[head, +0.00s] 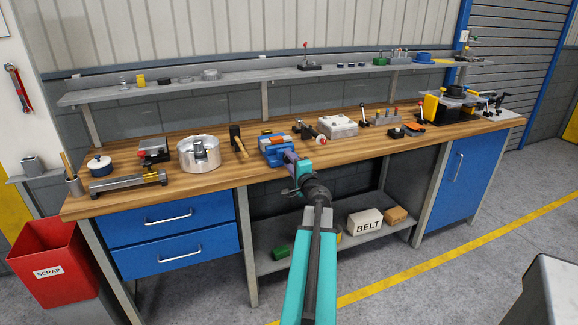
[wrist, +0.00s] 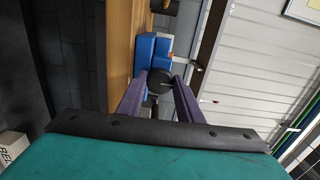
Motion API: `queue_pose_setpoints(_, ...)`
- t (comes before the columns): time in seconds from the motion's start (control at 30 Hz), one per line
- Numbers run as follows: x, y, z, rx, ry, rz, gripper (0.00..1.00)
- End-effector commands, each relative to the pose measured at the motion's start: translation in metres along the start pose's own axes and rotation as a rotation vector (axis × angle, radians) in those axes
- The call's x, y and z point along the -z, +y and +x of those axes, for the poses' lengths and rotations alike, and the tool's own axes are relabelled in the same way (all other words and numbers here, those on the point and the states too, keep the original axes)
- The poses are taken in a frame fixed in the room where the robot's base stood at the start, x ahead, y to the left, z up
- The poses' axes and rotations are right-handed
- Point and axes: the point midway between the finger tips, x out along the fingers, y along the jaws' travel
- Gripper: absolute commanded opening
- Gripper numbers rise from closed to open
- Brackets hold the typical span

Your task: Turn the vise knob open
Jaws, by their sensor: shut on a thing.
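The blue vise (head: 272,157) stands at the front edge of the wooden bench, near the middle in the head view. It also shows in the wrist view (wrist: 145,50), beyond my fingers. Its dark round knob (wrist: 160,81) faces me in the wrist view. My gripper (head: 291,160) reaches the front of the vise from below right. Its two purple fingers (wrist: 160,86) are shut on the knob, one on each side. In the head view the fingers and wrist hide the knob.
A hammer (head: 236,140) and a round metal part (head: 199,154) stand left of the vise. A grey case (head: 337,127) and small tools lie to its right. A shelf (head: 270,74) runs above the bench. A red scrap bin (head: 55,264) stands at the left.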

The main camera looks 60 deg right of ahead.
Motion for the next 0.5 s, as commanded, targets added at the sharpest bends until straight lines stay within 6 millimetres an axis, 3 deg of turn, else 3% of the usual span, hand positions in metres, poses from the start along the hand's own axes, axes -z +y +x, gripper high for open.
queue_pose_setpoints(0.27, 0.0001, 0.0005, -0.0004, -0.002, 0.000, -0.006, 0.10)
queue_pose_setpoints(0.3, 0.0001, 0.0005, -0.0004, -0.002, 0.000, -0.006, 0.34)
queue_pose_setpoints(0.4, 0.0001, 0.0004, -0.0004, -0.002, 0.000, -0.005, 0.51)
queue_pose_setpoints(0.5, 0.0001, 0.0003, -0.0003, -0.002, 0.000, -0.005, 0.51)
